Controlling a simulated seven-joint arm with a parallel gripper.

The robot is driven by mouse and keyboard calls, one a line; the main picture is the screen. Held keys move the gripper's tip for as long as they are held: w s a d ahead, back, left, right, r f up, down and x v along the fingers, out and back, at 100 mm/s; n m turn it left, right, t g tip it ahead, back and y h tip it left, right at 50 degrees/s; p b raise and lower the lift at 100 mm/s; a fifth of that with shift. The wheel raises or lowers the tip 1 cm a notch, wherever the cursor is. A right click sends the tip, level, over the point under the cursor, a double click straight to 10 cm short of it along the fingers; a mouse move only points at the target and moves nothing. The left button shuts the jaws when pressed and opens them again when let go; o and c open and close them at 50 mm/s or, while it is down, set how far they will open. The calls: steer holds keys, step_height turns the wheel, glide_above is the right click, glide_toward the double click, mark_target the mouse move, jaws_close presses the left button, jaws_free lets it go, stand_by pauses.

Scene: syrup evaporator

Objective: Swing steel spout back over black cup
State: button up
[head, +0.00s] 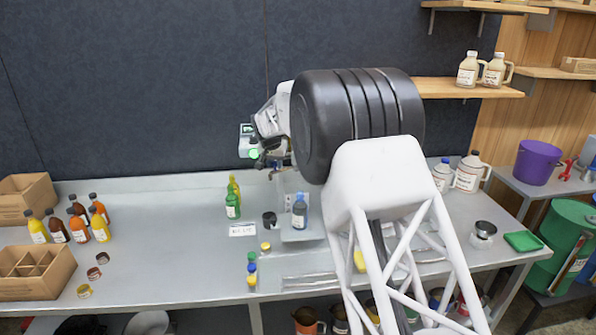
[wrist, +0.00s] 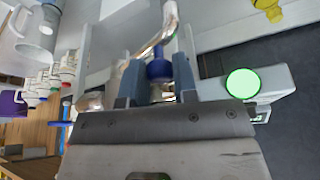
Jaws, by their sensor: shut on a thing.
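My gripper (wrist: 158,85) has its two blue-grey fingers on either side of a small blue knob (wrist: 160,68), and it is shut on this knob. The curved, shiny steel spout (wrist: 158,42) shows just beyond the fingers in the wrist view, next to the knob; how they join is hidden. In the head view my gripper (head: 277,160) is above the back of the bench, partly covered by my arm, and I cannot make out the spout clearly. A black cup (head: 269,219) stands on the bench below and slightly left of my gripper.
A blue bottle (head: 300,212) stands right of the cup, and green and yellow bottles (head: 233,203) stand left of it. A white label card (head: 242,230) lies in front.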

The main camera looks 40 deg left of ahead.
steer(key=shift+a, duration=0.15)
steer(key=shift+w+a, duration=0.55)
steer(key=shift+a, duration=0.2)
steer(key=shift+w+a, duration=0.35)
steer(key=shift+a, duration=0.05)
stand_by(0.5)
steer(key=o, duration=0.5)
steer(key=shift+o, duration=0.2)
steer(key=shift+r, duration=0.1)
steer(key=shift+v, duration=2.4)
steer(key=shift+d, duration=0.1)
